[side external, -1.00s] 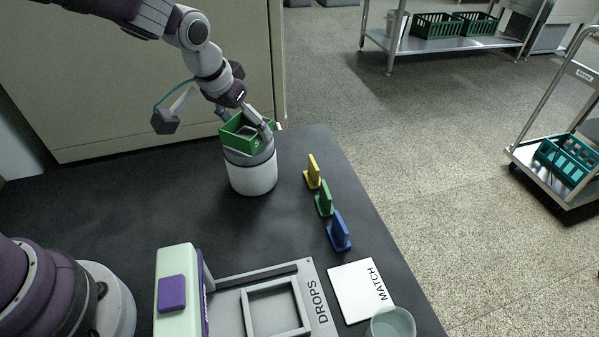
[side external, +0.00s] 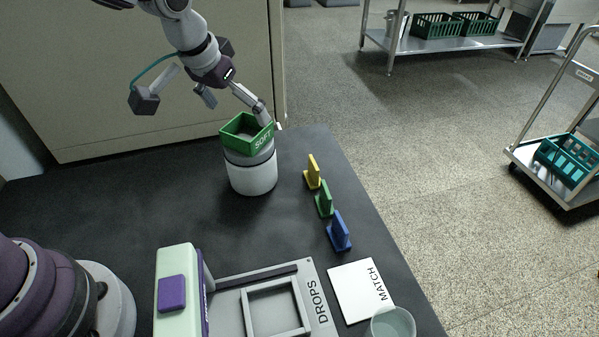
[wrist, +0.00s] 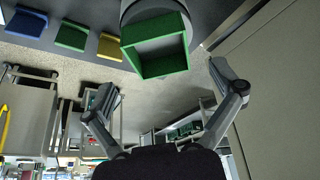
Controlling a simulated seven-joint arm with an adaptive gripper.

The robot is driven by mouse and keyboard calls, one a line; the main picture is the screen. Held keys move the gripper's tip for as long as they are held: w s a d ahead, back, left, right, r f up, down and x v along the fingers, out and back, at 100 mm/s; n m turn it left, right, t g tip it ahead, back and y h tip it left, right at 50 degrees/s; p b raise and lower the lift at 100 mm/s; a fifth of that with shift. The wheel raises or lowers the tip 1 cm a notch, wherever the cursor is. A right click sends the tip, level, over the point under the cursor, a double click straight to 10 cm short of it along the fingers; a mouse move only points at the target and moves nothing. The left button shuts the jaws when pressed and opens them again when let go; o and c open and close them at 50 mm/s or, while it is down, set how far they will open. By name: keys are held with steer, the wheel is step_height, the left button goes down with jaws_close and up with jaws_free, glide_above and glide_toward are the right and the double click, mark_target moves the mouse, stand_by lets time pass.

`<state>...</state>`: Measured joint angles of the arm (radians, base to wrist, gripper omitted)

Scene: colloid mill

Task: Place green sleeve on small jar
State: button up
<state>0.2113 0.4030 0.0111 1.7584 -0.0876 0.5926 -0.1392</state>
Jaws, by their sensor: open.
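The green square sleeve (side external: 262,140), marked SOFT, sits at the top of the small white and grey jar (side external: 252,178), which stands upright at the back of the dark table. I cannot tell how far it fits around the jar's neck. My gripper (side external: 238,110) is open and empty, above and behind the sleeve, with one finger close to its back right corner. In the wrist view, the sleeve (wrist: 178,67) is ahead of the spread fingers (wrist: 163,83), apart from them, with the jar (wrist: 146,9) partly hidden behind it.
Yellow (side external: 312,172), green (side external: 323,199) and blue (side external: 339,232) stands line the table's right side. A pale machine (side external: 178,260), a DROPS tray (side external: 318,302), a white MATCH card (side external: 355,290) and a clear cup (side external: 392,325) are in front. A beige panel (side external: 150,75) rises behind.

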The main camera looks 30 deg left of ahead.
steer(key=v, duration=0.8)
steer(key=s+a, duration=0.2)
steer(key=s, duration=0.4)
steer(key=s+a+t, duration=0.1)
steer(key=s+a, duration=0.2)
steer(key=s, duration=0.4)
steer(key=shift+s, duration=0.3)
